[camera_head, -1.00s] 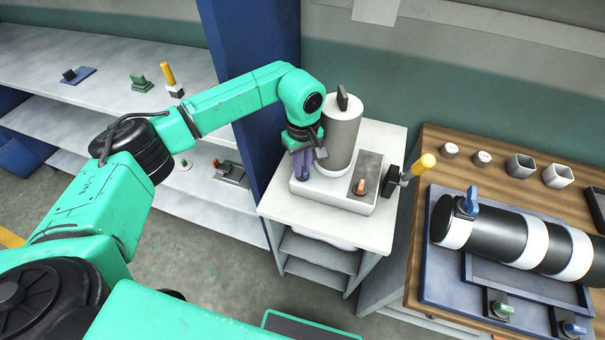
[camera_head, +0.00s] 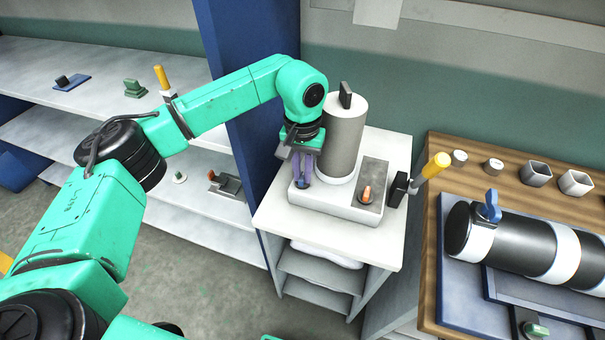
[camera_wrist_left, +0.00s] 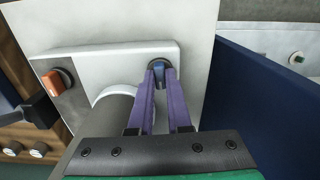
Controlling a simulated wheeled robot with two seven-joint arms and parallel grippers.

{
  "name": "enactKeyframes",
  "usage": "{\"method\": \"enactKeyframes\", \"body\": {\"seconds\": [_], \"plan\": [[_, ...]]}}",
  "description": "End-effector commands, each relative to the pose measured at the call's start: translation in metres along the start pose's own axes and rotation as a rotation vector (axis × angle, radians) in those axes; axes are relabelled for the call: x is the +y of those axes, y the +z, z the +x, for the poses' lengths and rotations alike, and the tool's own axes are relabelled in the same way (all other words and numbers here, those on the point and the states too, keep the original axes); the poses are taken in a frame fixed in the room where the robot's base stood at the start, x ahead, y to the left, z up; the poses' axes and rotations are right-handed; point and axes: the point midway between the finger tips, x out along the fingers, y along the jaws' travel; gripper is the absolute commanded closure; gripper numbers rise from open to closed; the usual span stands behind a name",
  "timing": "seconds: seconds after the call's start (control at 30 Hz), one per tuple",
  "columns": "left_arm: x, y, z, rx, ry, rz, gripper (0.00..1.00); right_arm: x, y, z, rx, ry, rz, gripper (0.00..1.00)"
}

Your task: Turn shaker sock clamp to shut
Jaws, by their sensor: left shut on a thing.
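The shaker stands on a white cabinet top (camera_head: 385,237): a grey cylinder (camera_head: 343,140) on a pale base (camera_head: 333,206). A small dark lever (camera_head: 345,94) sticks up on the cylinder's lid. A blue knob (camera_wrist_left: 159,72) sits at one end of the base. My left gripper (camera_head: 303,182) points down beside the cylinder. In the left wrist view its purple fingers (camera_wrist_left: 161,80) are around the blue knob and shut on it. The fingers mostly hide the knob in the head view. An orange knob (camera_head: 366,194) is at the base's other end. My right gripper is not in view.
A black switch box with a yellow-tipped lever (camera_head: 434,166) is at the cabinet's right side. A wooden bench (camera_head: 437,290) with a black and white cylinder (camera_head: 515,243) stands at right. A blue pillar (camera_head: 250,110) is close behind my left arm. Shelves (camera_head: 60,110) are at left.

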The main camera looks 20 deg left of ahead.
Motion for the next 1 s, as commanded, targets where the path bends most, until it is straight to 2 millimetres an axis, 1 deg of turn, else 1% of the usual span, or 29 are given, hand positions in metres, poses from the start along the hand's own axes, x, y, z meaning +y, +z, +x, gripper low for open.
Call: {"method": "enactKeyframes", "body": {"seconds": [0.2,0.6,0.63,0.67,0.7,1.0], "plan": [[0.0000,-0.0010,-0.0022,0.004,0.002,0.045,1.00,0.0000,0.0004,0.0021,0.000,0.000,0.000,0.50],[-0.0001,-0.0011,-0.0027,0.004,0.002,0.050,1.00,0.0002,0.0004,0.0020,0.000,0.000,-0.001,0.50],[-0.0001,-0.0011,-0.0027,0.005,0.002,0.050,0.80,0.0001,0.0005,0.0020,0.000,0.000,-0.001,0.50],[-0.0001,-0.0012,-0.0027,0.005,0.002,0.050,0.69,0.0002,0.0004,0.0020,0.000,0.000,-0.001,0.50],[-0.0001,-0.0011,-0.0025,0.004,0.002,0.050,0.54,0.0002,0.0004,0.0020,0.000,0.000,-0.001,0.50],[-0.0001,-0.0005,-0.0014,0.002,0.001,0.050,0.54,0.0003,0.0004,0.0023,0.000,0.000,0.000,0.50]]}}
